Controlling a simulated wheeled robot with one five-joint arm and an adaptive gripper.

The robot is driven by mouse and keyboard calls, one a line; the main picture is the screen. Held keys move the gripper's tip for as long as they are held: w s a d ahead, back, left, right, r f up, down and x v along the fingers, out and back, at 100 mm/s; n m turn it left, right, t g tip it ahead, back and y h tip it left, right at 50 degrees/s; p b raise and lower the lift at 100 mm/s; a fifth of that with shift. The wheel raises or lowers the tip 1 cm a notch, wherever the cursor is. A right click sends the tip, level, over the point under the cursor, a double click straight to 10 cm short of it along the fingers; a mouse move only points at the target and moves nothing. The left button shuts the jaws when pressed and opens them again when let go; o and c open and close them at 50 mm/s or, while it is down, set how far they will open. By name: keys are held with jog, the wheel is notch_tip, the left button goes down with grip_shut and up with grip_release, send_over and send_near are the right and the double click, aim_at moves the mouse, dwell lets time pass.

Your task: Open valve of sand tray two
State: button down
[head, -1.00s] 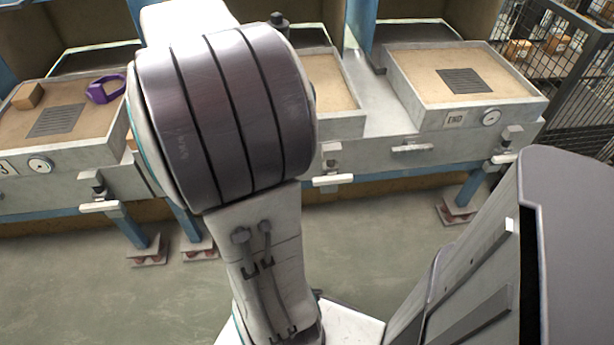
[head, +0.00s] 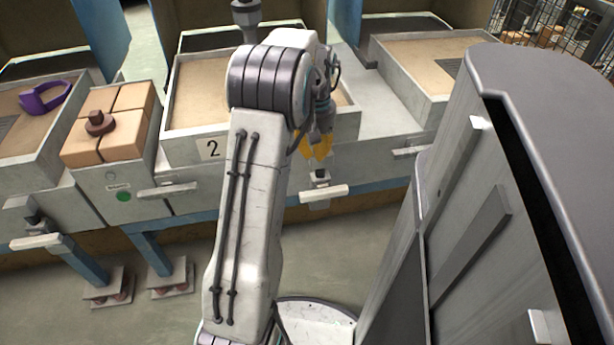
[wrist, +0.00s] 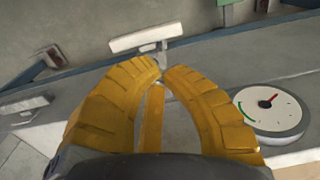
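Sand tray two (head: 190,148) carries a "2" label (head: 212,148) in the head view; my arm covers part of it. Its valve, with a pale bar handle (head: 323,192), sits on the lower front, right of my arm. The handle lies crosswise, roughly level. In the wrist view, the valve handle (wrist: 147,38) shows just beyond my fingertips. My gripper (head: 318,154) points down, slightly above and in front of the valve. In the wrist view, the yellow fingertips (wrist: 160,70) nearly meet, with nothing seen held. Whether they touch the valve is unclear.
A round gauge (wrist: 268,115) with a red needle is right of my fingers. Another handle (head: 168,190) and brown blocks (head: 128,140) are to the left. A purple object (head: 47,95) lies in the left tray. The right tray (head: 432,50) is partly hidden behind my body.

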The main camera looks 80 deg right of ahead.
aim_at(310, 195)
notch_tip(310, 195, down, 14)
jog(key=b, duration=0.5)
jog(key=shift+r+b, duration=0.15)
jog(key=shift+b, duration=0.25)
jog(key=shift+w+a+f+p, duration=0.25)
jog(key=shift+w+f+p, duration=0.1)
jog(key=shift+f+p, duration=0.3)
dwell(0.5)
jog(key=shift+w+f+p, duration=0.15)
jog(key=shift+f+p, duration=0.1)
jog(key=shift+p, duration=0.1)
jog(key=shift+f+p, duration=0.45)
jog(key=shift+f, duration=1.1)
